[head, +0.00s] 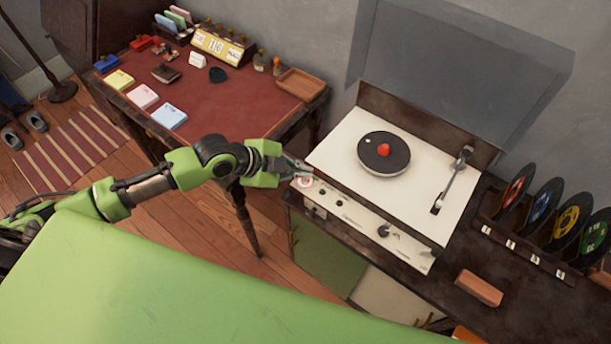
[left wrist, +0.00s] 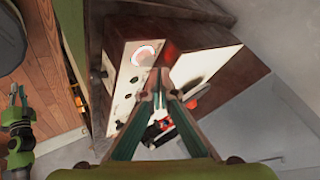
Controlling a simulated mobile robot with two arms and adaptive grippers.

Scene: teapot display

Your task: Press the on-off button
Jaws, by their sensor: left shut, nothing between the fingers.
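The on-off button (head: 304,181) is a round button with a reddish ring at the left end of the record player's white front panel (head: 345,213). In the left wrist view the button (left wrist: 145,52) shows as a bright ring with a red-orange glow. My left gripper (head: 308,171) is shut and empty, with its fingertips close to the button at the player's left corner. In the left wrist view its fingertips (left wrist: 158,82) lie just below the ring; I cannot tell whether they touch it. My right gripper (left wrist: 18,95) is small at the left edge there, its opening unclear.
The turntable platter (head: 384,153) and tonearm (head: 453,180) are on the player's top, under a raised clear lid (head: 460,65). Records (head: 568,222) and a brown block (head: 479,288) are to the right. A red-topped desk (head: 215,105) with small items stands left.

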